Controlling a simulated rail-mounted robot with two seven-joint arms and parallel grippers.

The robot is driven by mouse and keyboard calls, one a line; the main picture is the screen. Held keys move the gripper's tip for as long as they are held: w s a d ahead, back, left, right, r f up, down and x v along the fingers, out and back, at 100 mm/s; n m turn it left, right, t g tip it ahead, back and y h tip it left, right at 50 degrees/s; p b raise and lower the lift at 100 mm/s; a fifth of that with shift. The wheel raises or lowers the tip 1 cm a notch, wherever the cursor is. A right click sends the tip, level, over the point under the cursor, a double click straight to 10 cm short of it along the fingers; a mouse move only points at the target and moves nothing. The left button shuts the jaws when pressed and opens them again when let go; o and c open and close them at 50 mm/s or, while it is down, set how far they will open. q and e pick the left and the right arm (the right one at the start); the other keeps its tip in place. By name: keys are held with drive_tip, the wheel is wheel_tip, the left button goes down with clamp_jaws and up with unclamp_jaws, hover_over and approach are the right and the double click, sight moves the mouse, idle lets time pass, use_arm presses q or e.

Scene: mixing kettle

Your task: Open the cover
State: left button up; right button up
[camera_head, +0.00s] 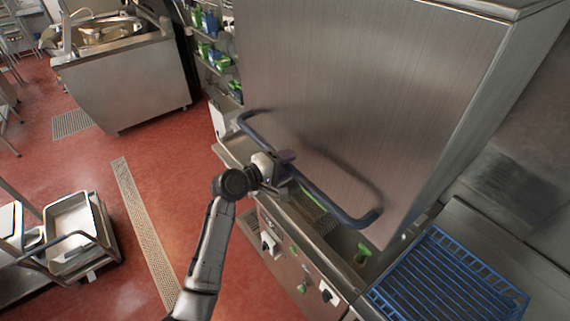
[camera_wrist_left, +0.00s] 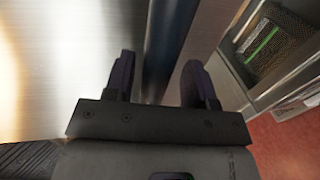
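The cover is the large brushed-steel hood (camera_head: 350,90) of a boxy machine in the head view. A dark blue-grey bar handle (camera_head: 335,209) runs along its lower front. My left gripper (camera_head: 285,166) is at the left-middle part of this bar. In the left wrist view, the fingers of my left gripper (camera_wrist_left: 160,85) stand apart, with the handle bar (camera_wrist_left: 168,45) between them. A gap shows beside the left finger, and firm contact on both sides cannot be seen. The hood's steel face (camera_wrist_left: 60,60) is close on the left. My right gripper is not in view.
A blue wire rack (camera_head: 450,280) lies on the steel counter right of the machine. A control panel with knobs (camera_head: 300,270) is below the handle. A cart with a steel tray (camera_head: 72,216) stands at left. Red floor is clear between.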

use_arm(q)
drive_tip(key=shift+a, duration=0.1)
drive_tip(key=b+v, duration=0.3)
drive_tip(key=v, duration=1)
drive_tip(key=shift+s+a, duration=0.2)
drive_tip(key=shift+a, duration=0.15)
drive_tip(key=shift+r, duration=0.1)
